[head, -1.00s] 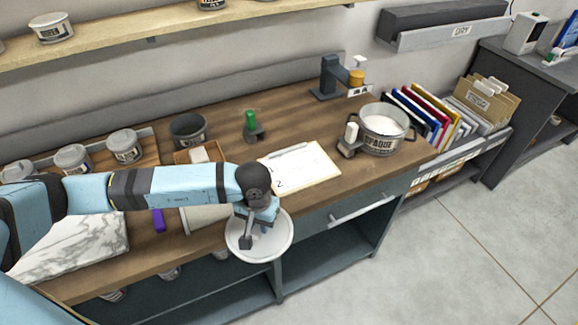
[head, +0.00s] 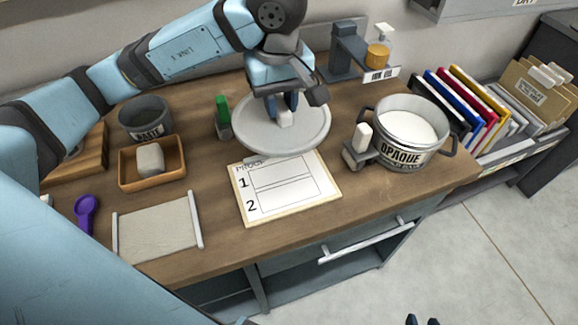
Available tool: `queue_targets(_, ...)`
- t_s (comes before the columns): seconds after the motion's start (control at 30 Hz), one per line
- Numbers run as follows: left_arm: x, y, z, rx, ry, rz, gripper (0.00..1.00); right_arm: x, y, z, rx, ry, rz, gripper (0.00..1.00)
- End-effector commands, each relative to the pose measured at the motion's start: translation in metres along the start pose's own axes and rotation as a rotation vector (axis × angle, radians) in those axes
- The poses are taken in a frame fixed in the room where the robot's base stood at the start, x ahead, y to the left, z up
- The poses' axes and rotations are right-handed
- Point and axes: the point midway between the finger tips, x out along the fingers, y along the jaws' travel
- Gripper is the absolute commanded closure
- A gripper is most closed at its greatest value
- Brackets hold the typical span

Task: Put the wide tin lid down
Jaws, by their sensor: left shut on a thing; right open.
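The wide tin lid (head: 262,137) is a pale grey disc with a small white knob. My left gripper (head: 286,112) is shut on the knob from above. The lid is level over the back of the wooden counter, behind the PROOF clipboard (head: 287,189) and overlapping its far edge in the picture. I cannot tell whether its underside touches the counter. Two dark fingertips of my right gripper (head: 422,321) show apart and empty at the bottom edge, over the floor.
A green-handled tool (head: 223,115) stands close left of the lid. A dark stand (head: 345,55) is behind it. The OPAQUE pot (head: 408,128) and a white-topped block (head: 361,145) stand to the right. A cloth panel (head: 157,229) lies front left; bare counter lies between it and the clipboard.

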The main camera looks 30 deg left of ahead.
Motion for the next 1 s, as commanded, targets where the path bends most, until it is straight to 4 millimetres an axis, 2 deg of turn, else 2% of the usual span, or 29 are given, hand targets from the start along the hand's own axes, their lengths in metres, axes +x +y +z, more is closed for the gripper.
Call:
queue_targets(0.17, 0.045, -0.001, 0.002, 0.0, -0.007, -0.006, 0.99, 0.0, -0.003, 0.005, 0.006, -0.006, -0.004, 0.59)
queue_targets(0.5, 0.129, -0.001, 0.001, 0.0, -0.004, -0.006, 0.99, 0.001, 0.0, -0.001, 0.005, 0.001, 0.0, 0.59)
queue_targets(0.6, 0.142, -0.001, 0.001, 0.001, -0.003, -0.003, 0.99, 0.001, 0.001, -0.001, 0.004, 0.002, 0.002, 0.59)
queue_targets(0.83, 0.16, -0.001, 0.001, 0.001, -0.001, -0.003, 0.99, 0.002, 0.001, 0.002, 0.004, -0.004, 0.003, 0.59)
queue_targets(1.0, 0.184, -0.001, 0.001, 0.0, -0.003, -0.004, 0.99, 0.002, 0.001, 0.002, 0.003, -0.004, 0.003, 0.59)
